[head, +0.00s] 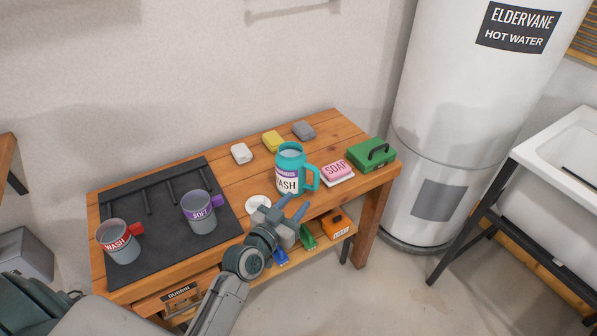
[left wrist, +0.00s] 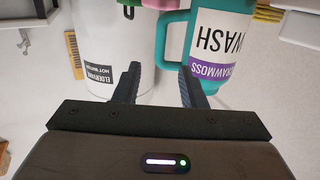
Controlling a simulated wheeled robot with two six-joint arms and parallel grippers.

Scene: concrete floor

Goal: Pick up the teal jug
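The teal jug (head: 290,165) stands upright on the wooden bench (head: 225,180), with a white WASH label and its handle (head: 313,178) to the right. My left gripper (head: 296,206) is open and empty in front of the jug, apart from it. In the left wrist view the jug (left wrist: 222,45) appears upside down. Its handle (left wrist: 172,45) lies beyond the gap between my open fingers (left wrist: 158,82). My right gripper is not in view.
Pink soap (head: 337,169) and a green box (head: 371,153) stand right of the jug. A white disc (head: 259,203) lies left of my gripper. Grey WASH (head: 120,243) and SOFT (head: 199,214) jugs stand on a dark mat (head: 160,238). A water heater (head: 450,120) stands behind right.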

